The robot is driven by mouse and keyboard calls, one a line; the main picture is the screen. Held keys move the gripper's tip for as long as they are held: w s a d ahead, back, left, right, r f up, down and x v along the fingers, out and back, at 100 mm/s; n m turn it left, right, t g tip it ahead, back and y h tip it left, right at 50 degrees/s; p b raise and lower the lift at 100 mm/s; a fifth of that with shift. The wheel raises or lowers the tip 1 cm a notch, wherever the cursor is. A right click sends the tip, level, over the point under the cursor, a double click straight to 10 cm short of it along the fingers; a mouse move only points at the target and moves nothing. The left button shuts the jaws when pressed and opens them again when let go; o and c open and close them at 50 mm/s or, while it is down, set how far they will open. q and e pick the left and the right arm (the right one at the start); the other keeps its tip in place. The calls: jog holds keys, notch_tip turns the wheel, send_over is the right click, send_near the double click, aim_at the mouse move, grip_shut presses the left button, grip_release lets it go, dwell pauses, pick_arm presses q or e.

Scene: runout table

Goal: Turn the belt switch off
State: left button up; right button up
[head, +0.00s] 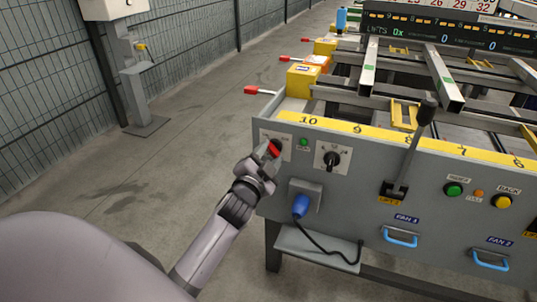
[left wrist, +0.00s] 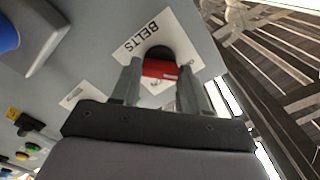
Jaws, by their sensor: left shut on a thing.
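The belt switch (left wrist: 160,68) is a red handle on a dark round base, on a white plate (left wrist: 184,36) marked BELTS. In the head view the switch (head: 274,149) is at the left end of the grey front panel (head: 345,190). My left gripper (head: 268,156) is at the switch, its fingers closed on the red handle. In the left wrist view the left gripper (left wrist: 158,85) has one finger on each side of the handle. The fingers hide part of the handle and plate. My right gripper is not in view.
A black rotary knob (head: 332,159) and a small green lamp (head: 304,142) are right of the switch. A blue plug (head: 301,206) with a cable sits below. A black lever (head: 412,150) stands farther right.

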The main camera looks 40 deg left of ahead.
pick_arm(q)
jog(key=shift+n, duration=0.4)
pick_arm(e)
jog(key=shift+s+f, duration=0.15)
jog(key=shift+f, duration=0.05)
pick_arm(q)
jog(key=o, duration=1.1)
jog(key=shift+c, duration=0.2)
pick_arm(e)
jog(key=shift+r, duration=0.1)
pick_arm(q)
jog(key=shift+s, duration=0.3)
jog(key=p+v, duration=0.1)
jog(key=v, duration=0.5)
jog(key=shift+s, duration=0.3)
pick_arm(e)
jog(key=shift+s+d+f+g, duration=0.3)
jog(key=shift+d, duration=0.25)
pick_arm(q)
jog(key=shift+d, duration=0.1)
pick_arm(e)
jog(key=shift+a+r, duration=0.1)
